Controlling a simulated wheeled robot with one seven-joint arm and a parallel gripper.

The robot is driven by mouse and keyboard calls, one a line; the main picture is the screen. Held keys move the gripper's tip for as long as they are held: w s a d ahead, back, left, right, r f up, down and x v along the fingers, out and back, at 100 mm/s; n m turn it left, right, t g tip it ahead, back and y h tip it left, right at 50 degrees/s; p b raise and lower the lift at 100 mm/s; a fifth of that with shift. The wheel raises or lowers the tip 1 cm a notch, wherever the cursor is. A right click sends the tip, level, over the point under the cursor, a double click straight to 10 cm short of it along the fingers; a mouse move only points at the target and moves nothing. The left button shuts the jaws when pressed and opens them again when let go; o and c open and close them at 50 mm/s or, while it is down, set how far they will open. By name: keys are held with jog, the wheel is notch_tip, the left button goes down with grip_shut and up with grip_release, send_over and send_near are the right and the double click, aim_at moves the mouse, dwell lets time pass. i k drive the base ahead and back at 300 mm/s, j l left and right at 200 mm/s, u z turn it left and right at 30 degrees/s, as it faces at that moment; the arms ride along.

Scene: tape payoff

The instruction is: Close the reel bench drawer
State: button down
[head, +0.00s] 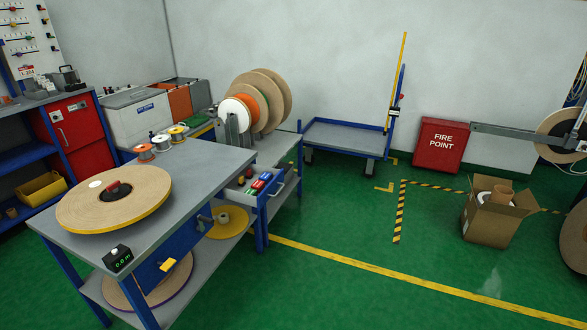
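The reel bench drawer (246,197) is pulled open at the middle left of the head view. It sticks out toward the front right from under the grey top of the reel bench (283,148). Red, blue and green small items (262,181) lie inside the drawer. A pale bar handle (286,184) is on its front. Large tan reels (277,90) stand upright on the bench behind it. The near table hides part of the drawer's left side. My gripper is not in view.
A grey-topped table (205,165) with a large flat reel (115,197) stands close in front, left of the drawer. Green floor (330,220) is clear to the drawer's right. A blue cart (345,135), red fire box (440,145) and cardboard box (492,222) stand farther right.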

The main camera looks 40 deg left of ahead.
aim_at(231, 192)
jog(key=i+j, duration=0.35)
jog(key=j, duration=0.25)
jog(key=i+j+u, duration=0.15)
jog(key=i+j, duration=0.2)
jog(key=j, duration=0.25)
jog(key=i+j, duration=0.4)
jog(key=j, duration=0.15)
jog(key=i+j, duration=0.35)
jog(key=i+j+u, duration=0.15)
jog(key=i+j, duration=0.2)
jog(key=i, duration=0.25)
